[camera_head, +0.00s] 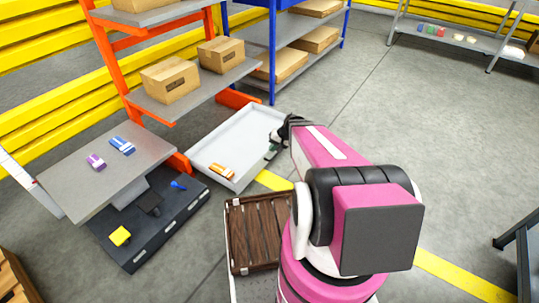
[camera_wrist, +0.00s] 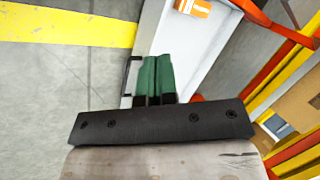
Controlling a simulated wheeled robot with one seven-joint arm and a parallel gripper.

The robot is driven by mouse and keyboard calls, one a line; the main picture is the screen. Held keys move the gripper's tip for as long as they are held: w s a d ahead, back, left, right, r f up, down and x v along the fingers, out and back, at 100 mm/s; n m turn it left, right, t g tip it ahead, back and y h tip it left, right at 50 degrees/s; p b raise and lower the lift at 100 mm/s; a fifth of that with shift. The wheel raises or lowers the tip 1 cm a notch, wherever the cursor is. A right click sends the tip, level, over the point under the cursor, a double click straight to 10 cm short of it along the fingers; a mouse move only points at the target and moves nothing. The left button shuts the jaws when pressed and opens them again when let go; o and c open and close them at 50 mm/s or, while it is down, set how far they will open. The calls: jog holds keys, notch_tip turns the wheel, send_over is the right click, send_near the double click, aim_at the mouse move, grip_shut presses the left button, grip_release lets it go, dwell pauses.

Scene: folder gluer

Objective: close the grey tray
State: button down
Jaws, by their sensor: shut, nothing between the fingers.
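The grey tray (camera_head: 232,133) is a shallow light-grey drawer that stands pulled out from below the orange-framed shelf. An orange item (camera_head: 221,171) lies inside it, near its lower corner. My gripper (camera_head: 271,152) is at the tray's right-hand outer side, with its fingers shut and empty. In the wrist view the green fingertips (camera_wrist: 155,72) are together and overlap the tray's pale front wall (camera_wrist: 150,32). A dark handle-like bar (camera_wrist: 127,76) shows just left of them. I cannot tell whether the fingers touch the wall. The orange item also shows in the wrist view (camera_wrist: 193,7).
A brown wooden crate (camera_head: 255,232) is close below the grey tray. An orange shelf with boxes (camera_head: 170,80) stands behind.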

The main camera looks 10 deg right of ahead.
jog(key=w+d+f+m+t+y, duration=0.1)
jog(key=w+d+f+m+t, duration=0.1)
jog(key=w+d+f, duration=0.3)
jog(key=w+d+f+m+t+y, duration=0.1)
jog(key=w+f+t+y, duration=0.1)
jog(key=w+f, duration=0.35)
jog(key=m+t, duration=0.3)
jog(key=m, duration=0.1)
send_near(266, 153)
notch_tip(266, 153, down, 4)
jog(key=w+a, duration=0.1)
jog(key=w, duration=0.1)
jog(key=shift+w+a+r, duration=0.15)
jog(key=shift+w+a, duration=0.7)
jog(key=shift+a, duration=0.35)
jog(key=shift+w+a, duration=0.35)
jog(key=shift+a, duration=0.1)
jog(key=w+a, duration=2.5)
jog(key=shift+w+a, duration=0.1)
jog(key=shift+w, duration=0.15)
